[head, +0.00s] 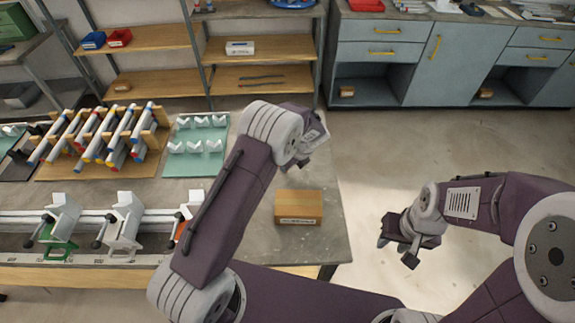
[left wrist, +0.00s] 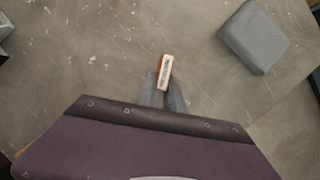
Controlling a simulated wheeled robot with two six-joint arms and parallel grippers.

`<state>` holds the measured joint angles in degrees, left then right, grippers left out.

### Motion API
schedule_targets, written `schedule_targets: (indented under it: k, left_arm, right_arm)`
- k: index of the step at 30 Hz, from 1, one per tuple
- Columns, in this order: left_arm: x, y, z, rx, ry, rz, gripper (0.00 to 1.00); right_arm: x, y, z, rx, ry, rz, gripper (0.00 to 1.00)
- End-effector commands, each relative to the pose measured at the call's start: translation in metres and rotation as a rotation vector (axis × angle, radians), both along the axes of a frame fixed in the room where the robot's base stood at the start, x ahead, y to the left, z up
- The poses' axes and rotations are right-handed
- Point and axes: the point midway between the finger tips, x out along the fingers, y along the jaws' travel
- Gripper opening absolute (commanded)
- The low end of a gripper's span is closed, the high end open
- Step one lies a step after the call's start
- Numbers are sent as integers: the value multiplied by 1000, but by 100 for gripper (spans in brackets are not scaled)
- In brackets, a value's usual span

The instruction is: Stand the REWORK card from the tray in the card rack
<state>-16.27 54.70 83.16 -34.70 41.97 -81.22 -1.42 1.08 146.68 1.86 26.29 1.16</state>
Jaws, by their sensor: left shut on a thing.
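My left gripper (left wrist: 164,88) is shut on a small card (left wrist: 166,72) with an orange edge and a white label. The card shows between the fingertips in the left wrist view; its print is too small to read. In the head view my left arm crosses the middle, and its fingers and the card are hidden behind the wrist. My right gripper (head: 397,250) hangs open and empty to the right of the table, over the floor. I cannot make out the card tray or surely pick out the card rack.
A brown box with a label (head: 298,207) sits near the table's right edge. A grey block (left wrist: 253,37) stands at upper right in the left wrist view. A rail with clamps (head: 122,220), a wooden rack of tubes (head: 100,135) and a green mat (head: 180,160) fill the left.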

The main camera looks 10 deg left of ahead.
Motion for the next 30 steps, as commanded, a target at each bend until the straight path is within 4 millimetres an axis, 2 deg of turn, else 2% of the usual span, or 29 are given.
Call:
schedule_targets:
  k: [8,9,13,14,24,26,30]
  left_arm:
    - [1,0,-4,-1,-2,0,0]
    - [1,0,-4,0,-2,0,17]
    - [1,0,-4,0,-2,0,54]
    - [1,0,-4,0,-2,0,58]
    - [0,-1,0,-1,-3,0,58]
    - [-1,-4,8,0,-4,-2,58]
    - [-7,-16,40,-2,-8,-1,58]
  right_arm:
    - [0,0,0,0,0,0,36]
    - [0,0,0,0,0,0,36]
    - [0,0,0,0,0,0,36]
    - [0,0,0,0,0,0,36]
    - [0,0,0,0,0,0,36]
    - [0,0,0,0,0,0,36]
    - [0,0,0,0,0,0,36]
